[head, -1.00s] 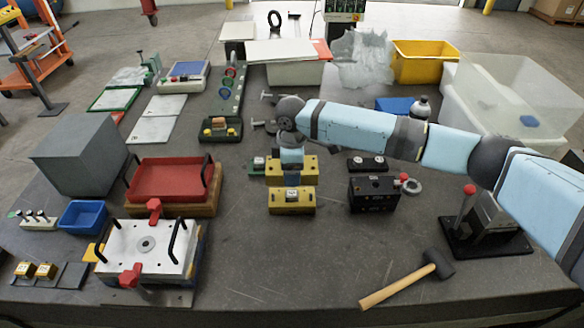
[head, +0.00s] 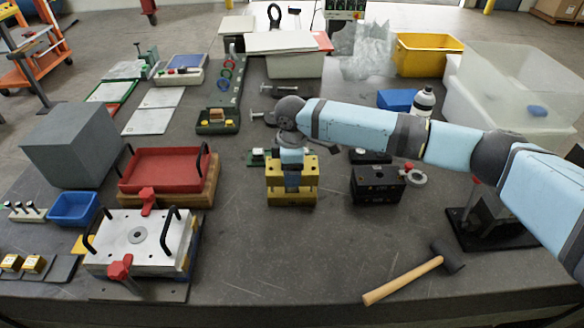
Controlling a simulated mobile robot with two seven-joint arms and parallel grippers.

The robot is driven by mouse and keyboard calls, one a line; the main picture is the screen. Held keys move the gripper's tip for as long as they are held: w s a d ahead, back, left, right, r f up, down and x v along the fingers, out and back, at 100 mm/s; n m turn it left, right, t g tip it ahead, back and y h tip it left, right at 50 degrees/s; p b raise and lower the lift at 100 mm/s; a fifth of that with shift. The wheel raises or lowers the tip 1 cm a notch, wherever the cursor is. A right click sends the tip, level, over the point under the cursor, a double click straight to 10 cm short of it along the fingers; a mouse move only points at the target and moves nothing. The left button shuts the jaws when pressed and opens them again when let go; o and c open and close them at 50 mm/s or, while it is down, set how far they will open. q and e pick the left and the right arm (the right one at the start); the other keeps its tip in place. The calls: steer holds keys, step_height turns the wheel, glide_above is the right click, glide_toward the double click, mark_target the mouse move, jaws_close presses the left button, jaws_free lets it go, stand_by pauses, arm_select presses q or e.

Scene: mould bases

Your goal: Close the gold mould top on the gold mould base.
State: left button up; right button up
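The gold mould base (head: 292,200) stands on the dark table near the middle of the head view. The gold mould top (head: 306,168) is over it, and the two look like one gold stack with a narrow dark line between them. I cannot tell whether they are fully seated together. My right gripper (head: 292,182) comes down from above and is on the gold mould top. Its fingers overlap the middle of the gold blocks and hide part of them. My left gripper is not in view.
A mallet (head: 412,276) lies front right. A red tray (head: 163,171) and a silver plate with handles (head: 140,240) stand left. The table in front is clear.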

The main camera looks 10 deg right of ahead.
steer(key=shift+f, duration=1.5)
stand_by(1.2)
steer(key=o, duration=1.5)
steer(key=shift+c, duration=0.2)
steer(key=shift+f, duration=0.1)
